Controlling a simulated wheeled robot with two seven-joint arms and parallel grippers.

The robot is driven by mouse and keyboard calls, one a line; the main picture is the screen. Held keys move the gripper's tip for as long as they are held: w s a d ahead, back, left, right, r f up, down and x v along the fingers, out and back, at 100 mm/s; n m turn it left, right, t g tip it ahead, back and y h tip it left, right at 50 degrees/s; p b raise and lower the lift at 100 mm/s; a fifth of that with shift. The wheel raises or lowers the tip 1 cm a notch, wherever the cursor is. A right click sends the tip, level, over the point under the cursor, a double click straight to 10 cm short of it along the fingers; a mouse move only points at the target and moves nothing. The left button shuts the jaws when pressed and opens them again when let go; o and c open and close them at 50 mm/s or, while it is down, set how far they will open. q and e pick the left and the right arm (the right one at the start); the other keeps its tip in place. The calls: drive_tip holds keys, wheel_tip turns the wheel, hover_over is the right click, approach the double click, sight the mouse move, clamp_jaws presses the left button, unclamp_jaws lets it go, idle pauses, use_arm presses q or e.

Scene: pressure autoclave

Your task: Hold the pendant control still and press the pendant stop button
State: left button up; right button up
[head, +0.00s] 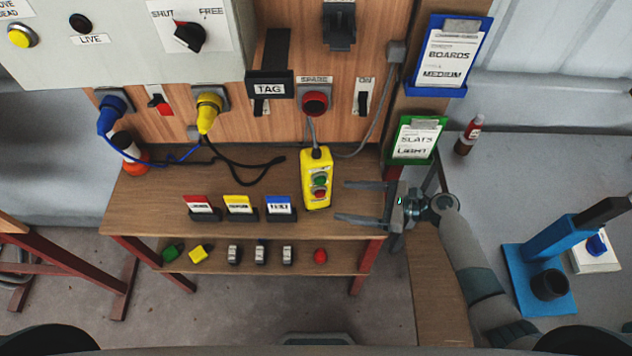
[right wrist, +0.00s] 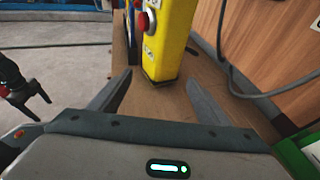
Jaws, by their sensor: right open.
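The yellow pendant control (head: 316,165) is upright at the bench's front right, with a grey cable at its top. Its face has a green button (head: 319,180) and, below it, a red stop button (head: 320,193). My right gripper (head: 352,202) is open and empty, just right of the pendant, its fingers pointing at it. In the right wrist view the pendant (right wrist: 168,45) is ahead, beyond the fingertips, and a red button (right wrist: 142,22) sticks out on its left. A dark gripper-like shape (right wrist: 25,95) at the left edge may be my left gripper; its jaw state is unclear.
Red, yellow and blue tag holders (head: 239,205) stand left of the pendant on the bench (head: 150,205). A lower shelf (head: 200,265) holds small items. A green card holder (head: 416,138) is behind my right arm. A blue stand (head: 540,260) is at right.

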sight(327, 198)
drive_tip(key=b+x, duration=0.2)
drive_tip(key=x, duration=0.5)
use_arm(q)
drive_tip(key=shift+f, duration=1.3)
use_arm(e)
drive_tip(key=shift+x, duration=1)
drive_tip(key=shift+c, duration=0.3)
drive_tip(key=c, duration=0.3)
use_arm(q)
clamp_jaws()
use_arm(e)
drive_tip(key=shift+c, duration=0.2)
